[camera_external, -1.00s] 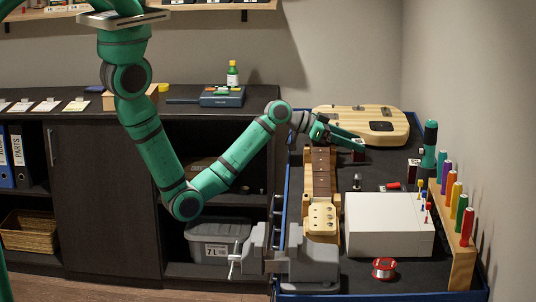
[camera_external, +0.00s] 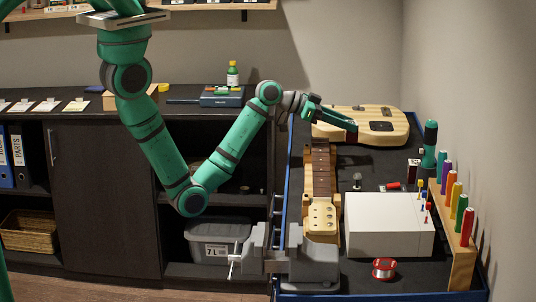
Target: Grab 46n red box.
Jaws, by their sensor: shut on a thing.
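My gripper (camera_external: 346,126) is at the back of the blue-edged workbench, in front of the pale wooden guitar body. It is shut on a small dark red box (camera_external: 352,136), held up at the fingertips and overlapping the guitar body in the picture. The gripper partly hides the box, and its label is too small to read. A second small dark red box (camera_external: 413,170) stands on the bench beside the green-handled tool.
The guitar body (camera_external: 375,122) lies at the back. The neck (camera_external: 320,180) rests along the left, near a grey vise (camera_external: 312,265). A white box (camera_external: 388,224), a red spool (camera_external: 384,268) and a rack of coloured handles (camera_external: 452,225) fill the front and right. Dark bench surface is free mid-back.

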